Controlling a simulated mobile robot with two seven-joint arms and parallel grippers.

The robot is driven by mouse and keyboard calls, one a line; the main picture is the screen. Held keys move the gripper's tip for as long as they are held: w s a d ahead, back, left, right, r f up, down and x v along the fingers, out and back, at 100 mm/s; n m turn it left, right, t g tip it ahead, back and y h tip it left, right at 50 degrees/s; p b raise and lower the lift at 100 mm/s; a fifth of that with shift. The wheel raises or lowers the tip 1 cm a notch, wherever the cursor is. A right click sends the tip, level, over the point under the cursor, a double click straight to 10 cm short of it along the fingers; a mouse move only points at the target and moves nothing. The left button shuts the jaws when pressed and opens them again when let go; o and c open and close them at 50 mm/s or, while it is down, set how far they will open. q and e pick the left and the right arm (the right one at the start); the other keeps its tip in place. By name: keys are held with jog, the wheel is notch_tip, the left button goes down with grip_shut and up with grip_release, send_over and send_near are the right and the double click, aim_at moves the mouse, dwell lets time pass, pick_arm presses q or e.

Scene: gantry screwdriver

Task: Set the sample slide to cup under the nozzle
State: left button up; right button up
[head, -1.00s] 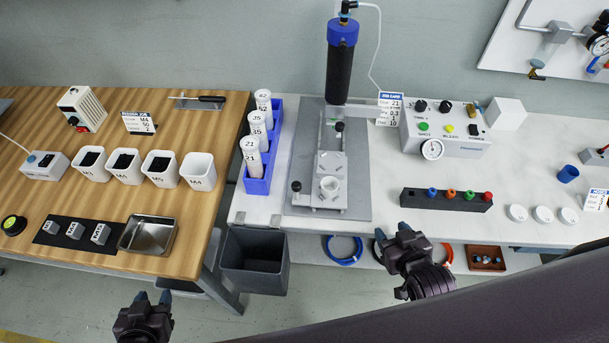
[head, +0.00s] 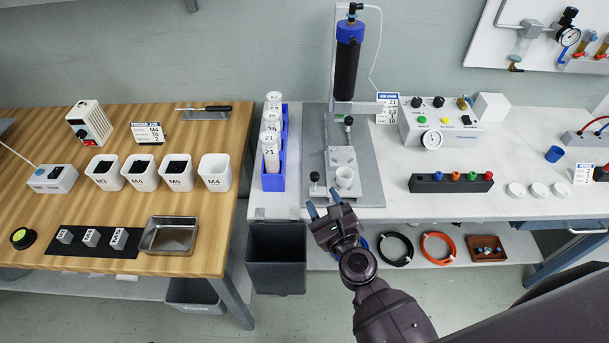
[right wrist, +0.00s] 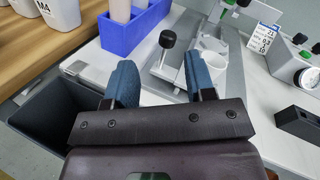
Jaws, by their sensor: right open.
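The sample slide (head: 330,188) is a light grey plate on the dispensing stand, with a black-topped upright knob (head: 314,178) at its front left. A white cup (head: 345,178) sits at its front right. A black cartridge with a blue cap (head: 346,75) hangs above the back of the stand; the nozzle tip below it is too small to make out clearly. My right gripper (head: 323,203) is open and empty, just in front of the knob. In the right wrist view the knob (right wrist: 167,40) stands beyond and between the fingertips, apart from them. My left gripper is out of view.
A blue rack (head: 274,180) with numbered tubes stands left of the stand. A control box (head: 440,130) and a black strip with coloured caps (head: 451,183) are to the right. A grey bin (head: 276,260) is below the bench's front edge.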

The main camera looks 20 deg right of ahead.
jog(key=w+m, duration=0.1)
jog(key=w, duration=0.2)
jog(key=w+m, duration=0.2)
jog(key=w, duration=0.2)
jog(key=w+m+h, duration=0.1)
jog(key=w+m, duration=0.1)
jog(key=w, duration=0.1)
jog(key=shift+w+d+f+p, duration=0.1)
jog(key=shift+w+d+p, duration=0.2)
jog(key=shift+w+p, duration=0.1)
jog(key=shift+c, duration=0.5)
grip_shut()
